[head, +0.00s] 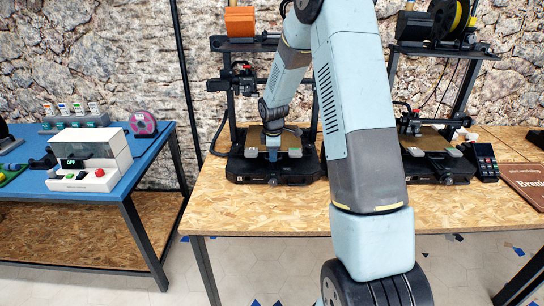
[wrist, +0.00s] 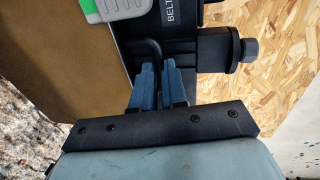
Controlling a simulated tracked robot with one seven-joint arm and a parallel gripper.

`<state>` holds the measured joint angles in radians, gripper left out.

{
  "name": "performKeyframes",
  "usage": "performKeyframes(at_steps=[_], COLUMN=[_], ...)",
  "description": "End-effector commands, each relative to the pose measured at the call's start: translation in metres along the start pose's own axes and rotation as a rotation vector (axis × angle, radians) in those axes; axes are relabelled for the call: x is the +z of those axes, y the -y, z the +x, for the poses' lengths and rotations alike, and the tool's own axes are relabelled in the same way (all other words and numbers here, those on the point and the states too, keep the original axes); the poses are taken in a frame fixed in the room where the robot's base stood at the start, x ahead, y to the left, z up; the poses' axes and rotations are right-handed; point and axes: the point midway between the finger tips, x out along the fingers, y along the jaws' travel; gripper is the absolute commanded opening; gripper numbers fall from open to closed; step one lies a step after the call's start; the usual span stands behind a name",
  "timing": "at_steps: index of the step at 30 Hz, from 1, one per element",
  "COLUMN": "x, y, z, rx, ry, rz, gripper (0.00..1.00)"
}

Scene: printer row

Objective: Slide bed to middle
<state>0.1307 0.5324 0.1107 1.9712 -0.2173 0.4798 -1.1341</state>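The middle printer stands on the wooden table, with its brown bed (head: 291,138) low between the uprights. My gripper (head: 273,148) reaches down to the bed's front part, and my arm hides some of the printer's right side. In the wrist view the brown bed (wrist: 70,55) fills the left, with a green-and-grey clip (wrist: 118,8) at its edge. My gripper's two blue fingers (wrist: 160,72) are close together, with a thin black curved handle (wrist: 153,48) between them. They look closed on it, though the contact is partly hidden.
A black knob (wrist: 249,49) sticks out beside the fingers. A second printer (head: 436,150) stands to the right, partly behind my arm. The wooden table (head: 250,212) is clear in front. A blue table (head: 140,165) holds a white device (head: 88,160).

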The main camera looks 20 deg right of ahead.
Motion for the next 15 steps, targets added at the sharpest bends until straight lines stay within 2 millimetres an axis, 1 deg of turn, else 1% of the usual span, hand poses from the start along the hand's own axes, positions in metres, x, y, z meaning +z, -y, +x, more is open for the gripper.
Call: performKeyframes(at_steps=[1, 8, 15], x=[-0.0003, -0.0002, -0.0001], y=[0.0007, 0.0006, 0.0005], z=[0.0003, 0.0002, -0.0005], rx=[-0.001, -0.001, 0.000], ry=[0.000, 0.000, 0.000], rz=[0.000, 0.000, 0.000], gripper=[0.16, 0.38, 0.38])
